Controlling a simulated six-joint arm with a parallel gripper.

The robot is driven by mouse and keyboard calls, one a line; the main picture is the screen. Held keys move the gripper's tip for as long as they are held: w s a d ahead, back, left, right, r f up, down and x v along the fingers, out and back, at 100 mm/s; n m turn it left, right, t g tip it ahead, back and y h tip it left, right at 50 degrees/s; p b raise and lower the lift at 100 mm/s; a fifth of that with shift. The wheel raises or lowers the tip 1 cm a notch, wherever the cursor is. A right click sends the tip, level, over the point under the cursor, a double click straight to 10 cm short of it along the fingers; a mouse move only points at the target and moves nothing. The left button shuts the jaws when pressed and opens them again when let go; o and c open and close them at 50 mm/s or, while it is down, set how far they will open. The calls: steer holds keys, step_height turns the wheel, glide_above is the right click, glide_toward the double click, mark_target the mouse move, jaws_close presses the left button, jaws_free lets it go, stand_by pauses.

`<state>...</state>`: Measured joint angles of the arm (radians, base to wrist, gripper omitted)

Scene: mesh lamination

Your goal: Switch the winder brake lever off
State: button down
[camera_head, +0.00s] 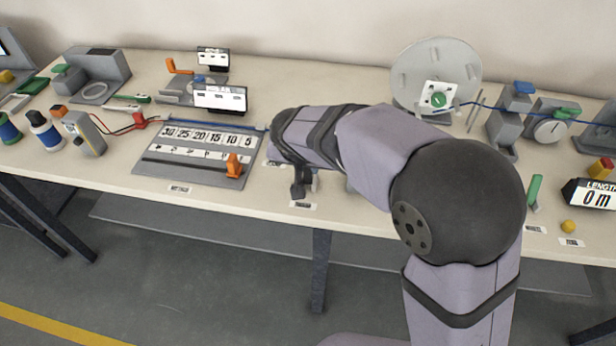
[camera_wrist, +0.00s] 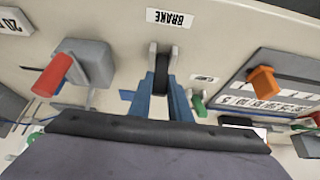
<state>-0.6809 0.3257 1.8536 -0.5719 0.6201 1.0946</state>
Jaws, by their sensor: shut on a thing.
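The brake lever (camera_wrist: 161,70) is a short black bar between two light grey posts (camera_wrist: 153,58), under a white BRAKE label (camera_wrist: 172,18) in the wrist view. My gripper (camera_wrist: 161,92) has blue fingers on either side of the lever and is shut on it. The lever's lower end is hidden between the fingers. In the head view, my arm covers most of the lever and gripper; a bit of grey bracket (camera_head: 315,182) shows by the table's front edge. A small white tag (camera_wrist: 205,78) lies right of the lever; its text is unclear.
A grey board with number cards (camera_head: 190,168) and an orange slider (camera_wrist: 262,80) is close beside the lever. A grey block with a red handle (camera_wrist: 54,76) stands on the other side. A large grey disc (camera_head: 410,68) stands at the back.

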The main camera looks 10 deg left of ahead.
mark_target(307, 174)
steer(key=shift+s+f+t+b, duration=0.35)
steer(key=shift+t+b, duration=0.4)
steer(key=shift+b, duration=2.75)
steer(key=shift+s+f+t+b, duration=0.1)
steer(key=shift+s+t+b, duration=0.55)
steer(key=shift+b, duration=2.9)
steer(key=shift+s+f+t+b, duration=0.25)
steer(key=shift+t+b, duration=0.65)
steer(key=shift+b, duration=2.6)
steer(key=t+b, duration=0.1)
steer(key=b, duration=0.2)
steer(key=shift+s+b, duration=0.2)
steer(key=shift+b, duration=0.65)
steer(key=shift+s+r+t+b, duration=0.2)
steer(key=shift+t+b, duration=0.1)
steer(key=shift+b, duration=0.5)
steer(key=c, duration=1.6)
jaws_free()
steer(key=shift+c, duration=0.2)
